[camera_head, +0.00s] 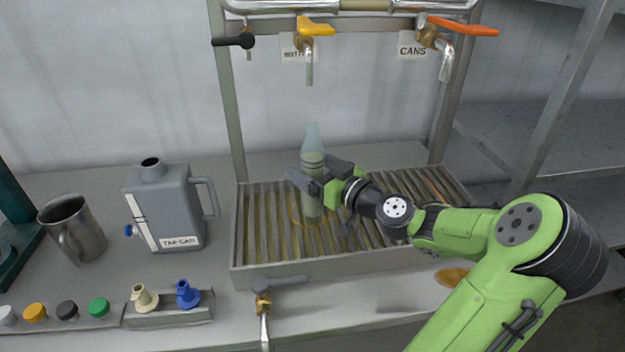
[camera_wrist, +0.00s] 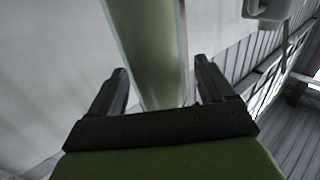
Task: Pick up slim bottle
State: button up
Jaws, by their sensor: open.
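The slim bottle (camera_head: 312,140) is translucent pale green and stands upright on the slatted drain tray (camera_head: 300,272), below the taps. In the wrist view the bottle (camera_wrist: 152,45) rises between the two fingers. My gripper (camera_head: 318,178) is at the bottle's middle, with a finger on either side of it. The fingers of my gripper (camera_wrist: 162,88) are open, and gaps show between them and the bottle in the wrist view. The lower part of the bottle is partly hidden by my gripper in the head view.
A grey can (camera_head: 165,205) labelled "TAP CAN" and a steel mug (camera_head: 73,228) stand left of the tray. Taps (camera_head: 309,60) hang above it. Coloured caps (camera_head: 98,307) and two nozzles (camera_head: 187,294) sit at the front left. A metal rack (camera_head: 580,90) stands at right.

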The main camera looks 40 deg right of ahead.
jog(key=c, duration=1.4)
jog(key=shift+o, duration=0.2)
jog(key=shift+r, duration=0.1)
